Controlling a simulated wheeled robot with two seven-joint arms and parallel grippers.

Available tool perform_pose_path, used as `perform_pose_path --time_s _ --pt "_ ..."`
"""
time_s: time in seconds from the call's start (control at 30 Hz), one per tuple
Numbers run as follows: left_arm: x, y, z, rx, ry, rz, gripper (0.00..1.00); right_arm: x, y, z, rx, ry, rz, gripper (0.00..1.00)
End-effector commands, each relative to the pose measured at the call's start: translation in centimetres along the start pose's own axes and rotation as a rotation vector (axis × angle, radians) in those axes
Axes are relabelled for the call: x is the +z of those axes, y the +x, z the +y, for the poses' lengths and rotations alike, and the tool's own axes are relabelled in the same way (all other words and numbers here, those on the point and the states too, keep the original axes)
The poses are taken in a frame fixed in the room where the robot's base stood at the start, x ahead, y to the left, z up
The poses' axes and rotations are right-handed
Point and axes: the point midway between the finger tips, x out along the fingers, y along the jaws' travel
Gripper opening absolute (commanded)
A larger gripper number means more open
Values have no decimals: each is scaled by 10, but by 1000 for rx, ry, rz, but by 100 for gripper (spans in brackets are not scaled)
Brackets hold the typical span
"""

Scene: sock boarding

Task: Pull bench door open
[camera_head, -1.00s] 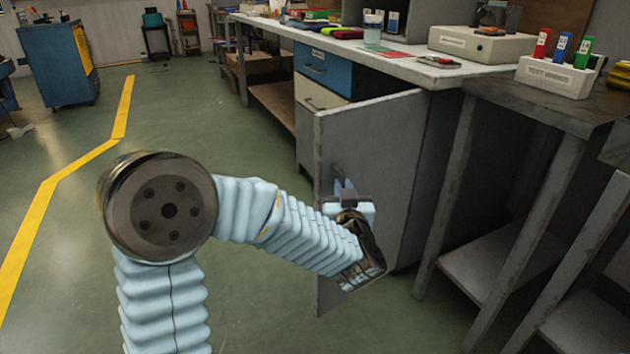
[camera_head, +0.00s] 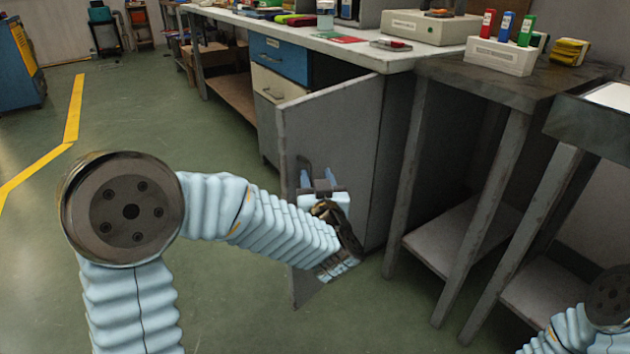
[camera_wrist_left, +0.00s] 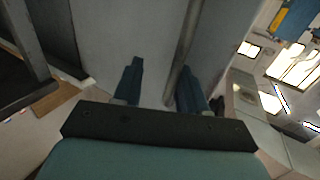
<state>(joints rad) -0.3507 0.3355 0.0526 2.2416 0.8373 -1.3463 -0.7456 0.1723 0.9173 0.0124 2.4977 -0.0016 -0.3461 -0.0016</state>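The grey bench door (camera_head: 345,130) stands ajar, swung out from under the workbench; it also fills the middle of the left wrist view (camera_wrist_left: 100,40). A dark bar handle (camera_head: 303,165) is near its free edge. My left gripper (camera_head: 318,178) is at the handle, with its fingers partly hidden by the wrist. In the left wrist view, the two blue fingers (camera_wrist_left: 160,82) are apart. A grey bar, apparently the handle (camera_wrist_left: 185,50), runs between them, closer to the right finger. My right gripper is out of view; only part of my right arm shows at lower right.
The workbench (camera_head: 345,52) has a blue drawer (camera_head: 280,58) and a cream drawer (camera_head: 275,88) left of the door. A grey side table (camera_head: 500,85) with a lower shelf stands close on the right. Green floor (camera_head: 225,140) is free to the left.

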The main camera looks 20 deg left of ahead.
Motion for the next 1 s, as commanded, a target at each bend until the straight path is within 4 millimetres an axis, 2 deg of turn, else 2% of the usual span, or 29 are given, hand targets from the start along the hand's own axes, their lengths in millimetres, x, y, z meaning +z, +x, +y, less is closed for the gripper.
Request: perform_pose_path --time_s 0.57,0.67,0.77,1.0 --pt "0 -2 -2 -6 0 1 37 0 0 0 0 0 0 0" --pt "-1 -13 -2 -3 0 0 37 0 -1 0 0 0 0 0" --pt "-1 -33 -1 -1 2 1 37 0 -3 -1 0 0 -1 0" --pt "-1 -92 0 1 2 2 37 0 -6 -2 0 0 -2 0"
